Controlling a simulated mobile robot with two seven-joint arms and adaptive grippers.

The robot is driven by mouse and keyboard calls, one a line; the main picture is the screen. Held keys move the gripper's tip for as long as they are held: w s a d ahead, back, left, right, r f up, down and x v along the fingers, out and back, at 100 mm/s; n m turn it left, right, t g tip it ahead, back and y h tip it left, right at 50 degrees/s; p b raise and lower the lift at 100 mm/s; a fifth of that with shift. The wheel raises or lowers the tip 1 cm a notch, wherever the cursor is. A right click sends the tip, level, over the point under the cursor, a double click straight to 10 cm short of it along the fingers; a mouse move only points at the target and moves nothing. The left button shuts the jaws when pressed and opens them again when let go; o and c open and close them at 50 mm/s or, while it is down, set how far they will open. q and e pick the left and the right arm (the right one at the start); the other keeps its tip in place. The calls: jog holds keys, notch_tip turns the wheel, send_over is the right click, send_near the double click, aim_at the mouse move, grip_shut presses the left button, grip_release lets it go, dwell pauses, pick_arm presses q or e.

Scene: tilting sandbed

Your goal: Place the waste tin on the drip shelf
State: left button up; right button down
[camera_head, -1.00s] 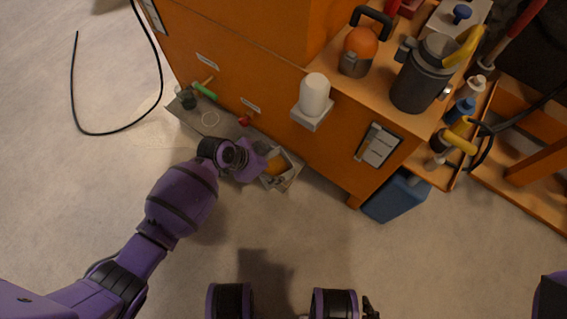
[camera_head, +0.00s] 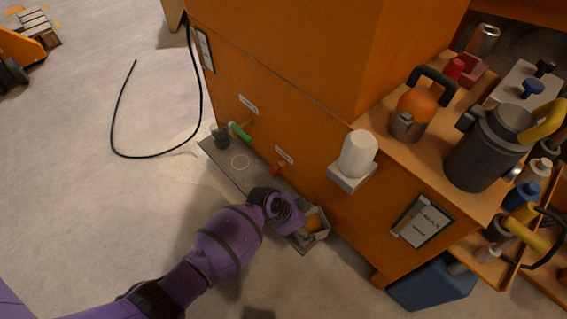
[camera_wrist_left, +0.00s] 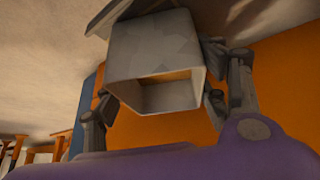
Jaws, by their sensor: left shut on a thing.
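The waste tin (camera_head: 322,238) is a grey, open-topped box at the right end of the drip shelf in the head view. The drip shelf (camera_head: 222,160) is a thin grey ledge low along the orange cabinet's side. My left gripper (camera_head: 298,216) is shut on the tin and partly covers it. The left wrist view shows the grey tin (camera_wrist_left: 155,55) between the two fingers, its opening facing the camera. I cannot tell whether the tin touches the shelf. My right gripper is not in view.
A dark cup (camera_head: 220,137), a green-handled tap (camera_head: 240,131), a pale ring (camera_head: 240,162) and a red tap (camera_head: 277,170) are at the shelf. A white bottle (camera_head: 358,153) sits on a bracket above. A blue container (camera_head: 432,284) stands right. A black cable (camera_head: 155,156) lies on floor.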

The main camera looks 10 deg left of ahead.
pick_arm(q)
jog(key=o, duration=2)
jog(key=shift+w+d+r, duration=0.15)
jog(key=shift+w+r, duration=0.15)
jog(key=shift+w, duration=0.15)
jog(key=p+v, duration=0.5)
jog(key=v, duration=0.7)
jog(key=shift+s, duration=0.2)
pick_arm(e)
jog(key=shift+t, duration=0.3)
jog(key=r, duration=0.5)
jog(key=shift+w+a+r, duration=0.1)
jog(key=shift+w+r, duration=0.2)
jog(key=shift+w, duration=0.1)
pick_arm(q)
jog(key=shift+f, duration=0.15)
